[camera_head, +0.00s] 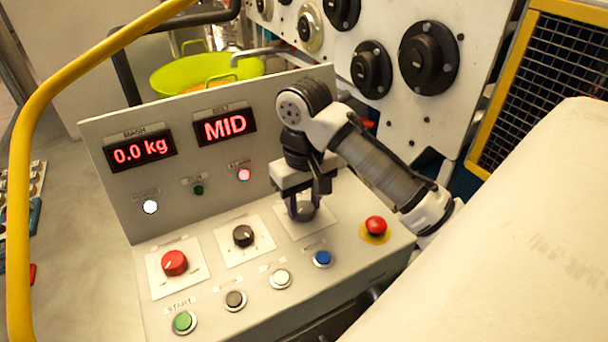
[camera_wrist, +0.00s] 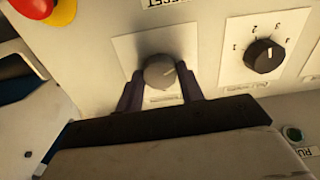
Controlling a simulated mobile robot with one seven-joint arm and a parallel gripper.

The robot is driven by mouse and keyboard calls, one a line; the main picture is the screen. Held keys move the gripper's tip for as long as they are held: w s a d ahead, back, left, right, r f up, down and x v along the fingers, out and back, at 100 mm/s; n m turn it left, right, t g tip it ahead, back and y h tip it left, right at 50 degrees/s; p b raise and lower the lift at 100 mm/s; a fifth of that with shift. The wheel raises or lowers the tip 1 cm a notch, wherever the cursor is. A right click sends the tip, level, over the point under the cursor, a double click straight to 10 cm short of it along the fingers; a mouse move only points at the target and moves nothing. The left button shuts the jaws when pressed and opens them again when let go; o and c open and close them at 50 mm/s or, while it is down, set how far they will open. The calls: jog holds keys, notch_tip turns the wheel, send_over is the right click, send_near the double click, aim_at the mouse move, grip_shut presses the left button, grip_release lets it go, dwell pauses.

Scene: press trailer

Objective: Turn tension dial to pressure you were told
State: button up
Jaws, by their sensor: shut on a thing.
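My gripper (camera_head: 302,196) points down at the rightmost dial plate on the console. In the wrist view, the fingers of my gripper (camera_wrist: 160,85) are shut on the sides of a grey round dial (camera_wrist: 160,70). The dial has a light pointer mark and sits on a white plate (camera_wrist: 125,48). Its label is too small to read, so I cannot confirm that it is the tension dial. The belt display (camera_head: 225,125) reads MID in red. The mash display (camera_head: 140,151) reads 0.0 kg.
A black dial (camera_head: 243,236) and a red dial (camera_head: 174,263) lie left of my gripper. A red stop button (camera_head: 376,225) on a yellow base stands to its right. Blue (camera_head: 322,258), white, dark and green (camera_head: 183,321) buttons line the front. A yellow rail (camera_head: 20,190) curves at left.

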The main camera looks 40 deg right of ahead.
aim_at(304, 207)
jog(key=m, duration=0.5)
jog(key=shift+m, duration=0.3)
dwell(0.4)
jog(key=o, duration=1)
jog(key=shift+r, duration=0.15)
notch_tip(304, 207, up, 14)
jog(key=shift+f+b, duration=0.2)
jog(key=shift+b, duration=0.65)
